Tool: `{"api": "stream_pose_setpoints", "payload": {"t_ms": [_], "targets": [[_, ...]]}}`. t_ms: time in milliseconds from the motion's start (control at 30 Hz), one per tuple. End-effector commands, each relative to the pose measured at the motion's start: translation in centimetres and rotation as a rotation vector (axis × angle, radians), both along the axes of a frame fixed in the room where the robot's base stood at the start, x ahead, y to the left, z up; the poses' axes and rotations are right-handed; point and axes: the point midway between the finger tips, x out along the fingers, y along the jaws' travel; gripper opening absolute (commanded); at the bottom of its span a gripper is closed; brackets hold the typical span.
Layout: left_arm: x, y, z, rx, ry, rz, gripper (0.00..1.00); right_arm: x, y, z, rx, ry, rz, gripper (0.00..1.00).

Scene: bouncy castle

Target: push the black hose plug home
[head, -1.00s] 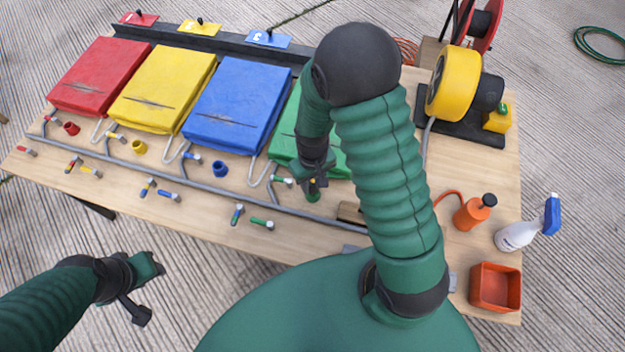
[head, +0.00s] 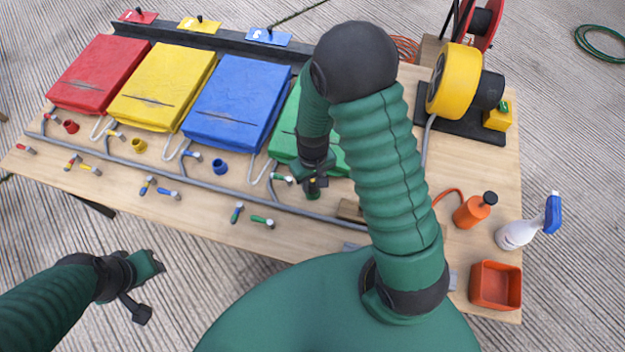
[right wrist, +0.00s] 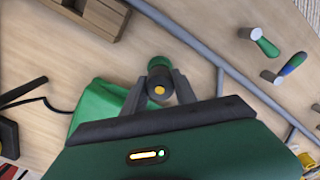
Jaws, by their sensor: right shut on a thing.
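My right gripper (head: 314,184) points down at the table in front of the green pad (head: 285,130). In the right wrist view its two fingers (right wrist: 160,92) are shut on a small black plug (right wrist: 154,79) with an orange spot on its end. A round green collar (right wrist: 159,63) shows right by the plug; the head view shows green (head: 312,196) below the fingers. The fingers hide much of the plug, and I cannot tell how deep it sits. My left gripper (head: 148,288) is open and empty, off the table's front edge.
A grey hose (head: 215,190) runs along the table (head: 200,220). Small coloured valve handles (head: 262,221) lie near the front. A wooden block (head: 350,211) is right of my gripper.

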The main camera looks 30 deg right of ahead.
Motion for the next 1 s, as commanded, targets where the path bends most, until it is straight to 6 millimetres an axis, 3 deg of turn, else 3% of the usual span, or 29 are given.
{"api": "stream_pose_setpoints", "payload": {"t_ms": [733,767,933,1000], "targets": [[0.0,0.0,-0.4,0.000,0.000,0.000,0.36,0.0,0.0,-1.1,0.000,0.000,0.000,0.00],[0.0,0.0,-0.3,0.000,0.000,0.000,0.36,0.0,0.0,-0.9,0.000,0.000,0.000,0.37],[0.0,0.0,-0.3,0.000,0.000,0.000,0.36,0.0,0.0,-0.9,0.000,0.000,0.000,0.59],[0.0,0.0,-0.3,0.000,0.000,0.000,0.36,0.0,0.0,-0.9,0.000,0.000,0.000,0.59]]}}
